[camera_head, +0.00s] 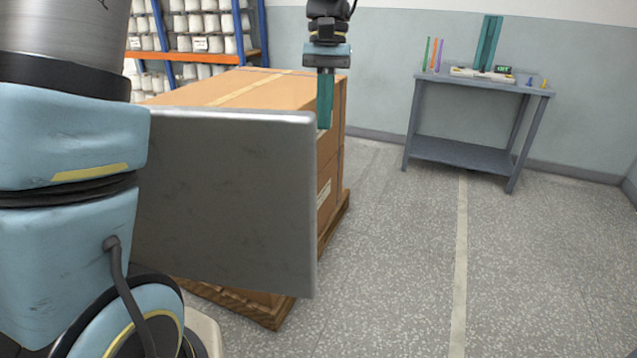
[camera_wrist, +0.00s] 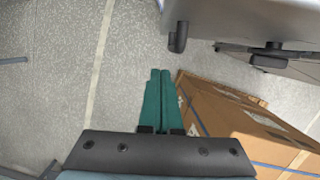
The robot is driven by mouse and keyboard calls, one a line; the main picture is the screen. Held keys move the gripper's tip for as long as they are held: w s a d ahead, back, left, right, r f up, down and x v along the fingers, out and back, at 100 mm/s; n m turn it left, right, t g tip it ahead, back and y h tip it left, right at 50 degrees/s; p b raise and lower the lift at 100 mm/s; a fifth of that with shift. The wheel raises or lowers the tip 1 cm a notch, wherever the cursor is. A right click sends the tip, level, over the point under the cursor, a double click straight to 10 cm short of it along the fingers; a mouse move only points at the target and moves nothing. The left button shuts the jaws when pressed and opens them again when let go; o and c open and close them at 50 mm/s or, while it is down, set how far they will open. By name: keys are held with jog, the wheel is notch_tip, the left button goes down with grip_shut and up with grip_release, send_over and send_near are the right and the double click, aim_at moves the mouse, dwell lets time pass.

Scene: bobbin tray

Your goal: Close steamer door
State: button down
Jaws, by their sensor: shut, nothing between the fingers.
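The steamer door appears to be the flat grey metal panel (camera_head: 230,205) standing upright in the left half of the head view. The steamer's body is not clearly seen there. My gripper (camera_head: 325,126) points down just beyond the panel's upper right corner, its teal fingers together and empty. I cannot tell whether it touches the panel. In the wrist view my gripper (camera_wrist: 160,73) also shows shut, over bare floor. A grey metal surface (camera_wrist: 245,18) with a dark handle-like part (camera_wrist: 178,37) lies beyond the fingertips, apart from them in the picture; it may be the door.
Cardboard boxes (camera_head: 225,88) on a wooden pallet (camera_head: 245,308) stand behind the panel; a box also shows in the wrist view (camera_wrist: 240,125). Shelves of white bobbins (camera_head: 195,25) stand at the back left, a grey table (camera_head: 480,85) at the back right. The right floor is clear.

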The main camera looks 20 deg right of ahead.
jog(key=s+a+f+p, duration=0.2)
jog(key=s+f, duration=0.3)
jog(key=f, duration=0.4)
jog(key=shift+s+a+p, duration=0.35)
jog(key=shift+a, duration=0.2)
jog(key=shift+f, duration=0.1)
